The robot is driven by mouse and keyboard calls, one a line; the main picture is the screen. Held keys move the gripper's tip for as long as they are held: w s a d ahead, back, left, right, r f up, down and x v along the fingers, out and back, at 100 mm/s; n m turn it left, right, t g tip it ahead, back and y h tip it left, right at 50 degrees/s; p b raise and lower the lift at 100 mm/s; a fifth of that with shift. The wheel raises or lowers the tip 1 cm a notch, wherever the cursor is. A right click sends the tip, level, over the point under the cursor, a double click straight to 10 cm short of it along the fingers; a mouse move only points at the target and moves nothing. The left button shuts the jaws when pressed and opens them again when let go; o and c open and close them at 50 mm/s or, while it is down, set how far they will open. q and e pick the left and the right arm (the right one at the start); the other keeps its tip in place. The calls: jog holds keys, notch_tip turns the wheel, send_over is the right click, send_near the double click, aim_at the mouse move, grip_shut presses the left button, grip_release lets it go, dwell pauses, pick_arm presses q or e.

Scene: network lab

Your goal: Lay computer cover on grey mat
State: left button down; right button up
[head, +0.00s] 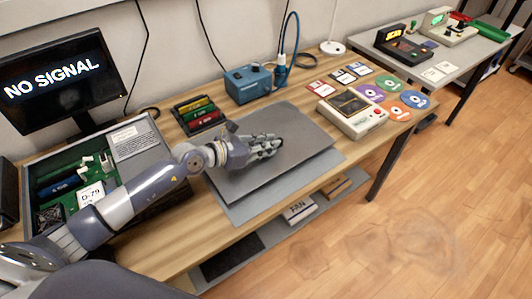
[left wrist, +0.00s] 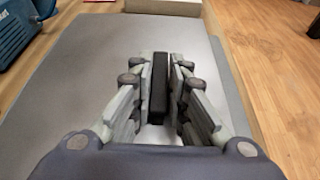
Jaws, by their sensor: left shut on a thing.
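The computer cover (head: 300,124) is a flat grey panel over the grey mat (head: 250,207); the mat shows along its front and right edges. The cover also shows in the left wrist view (left wrist: 75,100), with a strip of the mat (left wrist: 231,85) to its right. My left gripper (head: 272,143) is shut on the cover's black handle (left wrist: 158,85). I cannot tell whether the cover touches the mat or hangs slightly above it. The open computer case (head: 135,137) stands to the left, with green boards inside. My right gripper is out of view.
Behind the cover are a rack of coloured cartridges (head: 200,115) and a blue box (head: 249,84) with a cable. A beige device (head: 352,113), floppy disks (head: 344,75) and several discs (head: 391,87) lie to the right. A monitor (head: 58,80) stands at the back left.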

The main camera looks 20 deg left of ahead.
pick_arm(q)
notch_tip(320, 180, down, 3)
jog(key=shift+f+b, duration=0.15)
jog(key=shift+b, duration=0.2)
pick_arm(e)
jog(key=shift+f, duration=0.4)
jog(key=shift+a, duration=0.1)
pick_arm(q)
jog(key=shift+f, duration=0.15)
jog(key=c, duration=1.6)
grip_release()
jog(key=shift+o, duration=0.2)
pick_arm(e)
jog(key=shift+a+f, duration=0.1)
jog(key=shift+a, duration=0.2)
